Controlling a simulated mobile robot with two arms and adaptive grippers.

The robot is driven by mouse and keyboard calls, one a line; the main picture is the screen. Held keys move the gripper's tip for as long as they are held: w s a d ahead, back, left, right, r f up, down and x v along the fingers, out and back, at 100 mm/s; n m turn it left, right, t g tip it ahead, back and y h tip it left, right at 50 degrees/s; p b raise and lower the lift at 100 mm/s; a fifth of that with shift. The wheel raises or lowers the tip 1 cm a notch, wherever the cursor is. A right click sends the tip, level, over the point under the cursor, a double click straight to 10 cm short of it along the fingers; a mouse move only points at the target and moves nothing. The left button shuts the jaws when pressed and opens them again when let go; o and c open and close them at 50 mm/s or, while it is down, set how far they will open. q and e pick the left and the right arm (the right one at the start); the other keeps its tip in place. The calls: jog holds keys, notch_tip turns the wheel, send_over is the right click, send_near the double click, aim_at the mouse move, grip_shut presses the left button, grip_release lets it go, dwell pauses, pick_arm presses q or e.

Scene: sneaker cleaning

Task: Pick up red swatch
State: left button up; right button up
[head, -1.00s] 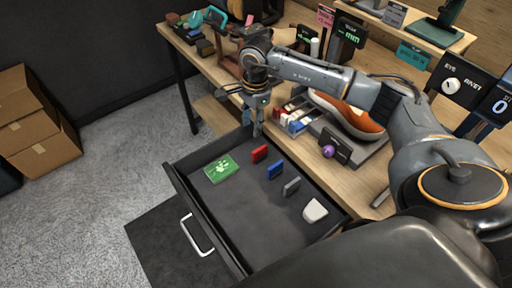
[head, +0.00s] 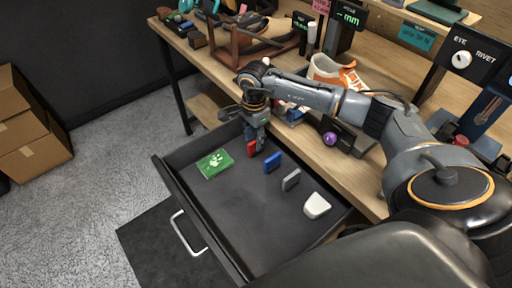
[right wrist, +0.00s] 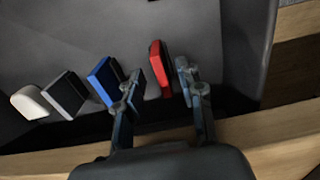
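The red swatch (head: 251,149) stands in the open drawer (head: 222,218), close to its back wall. My right gripper (head: 259,142) points down into the drawer right at the red swatch and partly overlaps it in the head view. In the right wrist view my right gripper (right wrist: 160,76) is open, with the red swatch (right wrist: 160,70) between its two fingers and a visible gap to the right finger. Whether a finger touches it I cannot tell. My left gripper is not in view.
A blue swatch (head: 272,162), a grey swatch (head: 291,180) and a white block (head: 316,205) stand in a row in the drawer. A green card (head: 214,163) with a paw print lies to the left. An orange and white sneaker (head: 338,72) is on the wooden bench behind my arm.

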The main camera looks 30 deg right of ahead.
jog(key=shift+f, duration=0.9)
jog(key=shift+w, duration=0.1)
jog(key=shift+r, duration=0.1)
grip_shut()
